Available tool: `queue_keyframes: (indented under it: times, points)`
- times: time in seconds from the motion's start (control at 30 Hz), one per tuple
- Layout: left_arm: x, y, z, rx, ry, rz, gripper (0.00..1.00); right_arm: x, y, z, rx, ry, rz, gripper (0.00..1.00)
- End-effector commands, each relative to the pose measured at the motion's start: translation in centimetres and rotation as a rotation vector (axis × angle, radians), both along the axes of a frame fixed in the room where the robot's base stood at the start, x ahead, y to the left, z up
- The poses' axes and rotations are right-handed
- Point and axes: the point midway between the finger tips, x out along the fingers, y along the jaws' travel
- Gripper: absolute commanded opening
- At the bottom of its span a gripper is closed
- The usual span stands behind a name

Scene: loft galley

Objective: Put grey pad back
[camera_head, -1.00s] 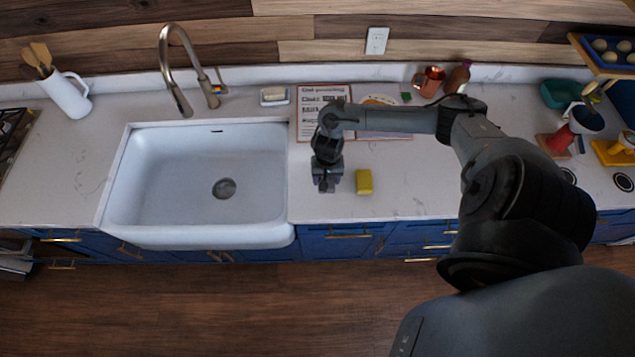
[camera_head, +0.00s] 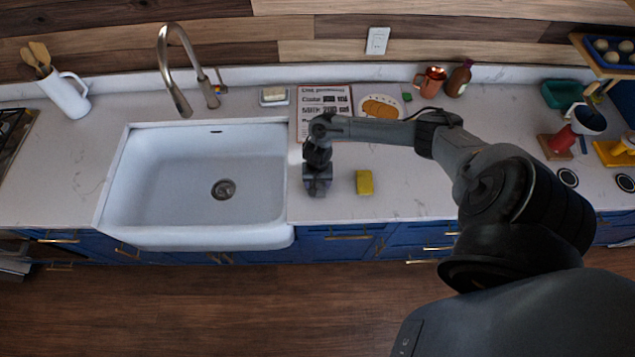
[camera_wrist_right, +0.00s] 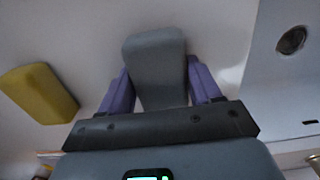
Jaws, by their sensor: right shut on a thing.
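My right gripper (camera_head: 318,192) is shut on the grey pad (camera_wrist_right: 157,62). In the right wrist view the pad is a rounded grey block between the two purple fingers (camera_wrist_right: 160,88). In the head view the gripper is low over the counter, just right of the sink, and the pad is hardly visible there. I cannot tell whether the pad touches the counter. A yellow sponge (camera_head: 364,182) lies on the counter to the gripper's right; it also shows in the right wrist view (camera_wrist_right: 39,93). My left gripper is not in view.
The white sink (camera_head: 180,190) is directly left of the gripper. A small white dish (camera_head: 274,96) with a pale block stands behind the sink by the faucet (camera_head: 180,80). A printed board (camera_head: 322,100) and a plate of round food (camera_head: 381,107) lie behind the arm.

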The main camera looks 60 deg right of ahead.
Motion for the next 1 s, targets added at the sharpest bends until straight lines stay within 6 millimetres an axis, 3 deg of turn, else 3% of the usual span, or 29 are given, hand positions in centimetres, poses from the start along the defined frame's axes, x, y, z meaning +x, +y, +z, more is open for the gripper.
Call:
queue_keyframes:
  times: [0.17,0.2,0.37,0.73,1.0]
  points:
    - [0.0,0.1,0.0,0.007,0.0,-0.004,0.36,0.0,0.0,-0.2,0.001,0.0,-0.001,0.3]
    - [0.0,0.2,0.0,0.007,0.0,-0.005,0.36,0.0,0.0,-0.3,0.0,0.0,-0.001,0.65]
    - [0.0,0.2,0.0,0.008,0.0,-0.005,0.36,0.0,0.0,-0.3,0.0,0.0,-0.001,0.89]
    - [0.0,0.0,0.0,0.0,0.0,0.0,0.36,0.0,0.0,0.1,0.0,-0.001,0.001,0.89]
    - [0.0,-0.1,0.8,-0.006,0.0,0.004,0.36,0.1,0.0,3.7,0.0,-0.004,0.002,0.89]
